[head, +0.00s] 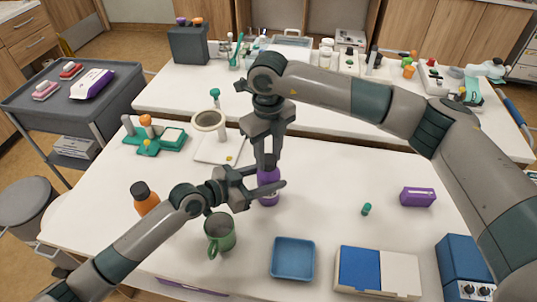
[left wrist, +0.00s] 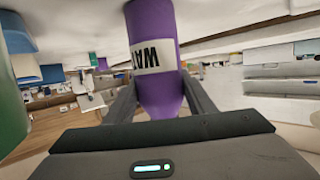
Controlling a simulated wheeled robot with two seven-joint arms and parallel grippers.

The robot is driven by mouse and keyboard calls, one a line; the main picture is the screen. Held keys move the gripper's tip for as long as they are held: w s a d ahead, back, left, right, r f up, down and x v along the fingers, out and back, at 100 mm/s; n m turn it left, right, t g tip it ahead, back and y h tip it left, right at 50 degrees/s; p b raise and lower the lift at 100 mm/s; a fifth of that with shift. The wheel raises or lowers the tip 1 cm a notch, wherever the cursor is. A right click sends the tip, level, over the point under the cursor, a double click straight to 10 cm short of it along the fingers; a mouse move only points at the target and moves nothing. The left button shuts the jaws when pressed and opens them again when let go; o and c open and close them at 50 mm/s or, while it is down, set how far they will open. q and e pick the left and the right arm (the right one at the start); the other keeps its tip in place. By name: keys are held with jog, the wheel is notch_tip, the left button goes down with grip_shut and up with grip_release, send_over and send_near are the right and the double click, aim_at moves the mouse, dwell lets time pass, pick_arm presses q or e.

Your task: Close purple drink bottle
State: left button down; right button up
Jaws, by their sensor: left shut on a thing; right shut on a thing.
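The purple drink bottle (head: 268,192) stands upright on the white table in the middle of the head view. My left gripper (head: 266,186) is shut around its body from the left. In the left wrist view the purple bottle (left wrist: 155,60), with a white lettered label, sits between the two fingers (left wrist: 163,100). My right gripper (head: 267,158) points straight down over the bottle's top and is shut on what seems to be the bottle's dark cap. The fingers hide most of the cap and the bottle's neck, so I cannot tell how the cap sits.
A green mug (head: 220,234) stands close in front of my left gripper, and an orange bottle (head: 145,198) is behind my left forearm. A blue tray (head: 293,259), a purple box (head: 417,197) and a small teal item (head: 366,209) lie to the right. A round mirror (head: 208,121) stands behind.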

jog(key=m, duration=0.3)
jog(key=o, duration=1.2)
jog(key=shift+o, duration=0.2)
jog(key=shift+r, duration=0.15)
notch_tip(320, 180, up, 12)
pick_arm(q)
jog(key=c, duration=0.7)
grip_release()
jog(key=shift+c, duration=0.2)
jog(key=shift+a, duration=0.1)
pick_arm(e)
jog(key=shift+f, duration=0.2)
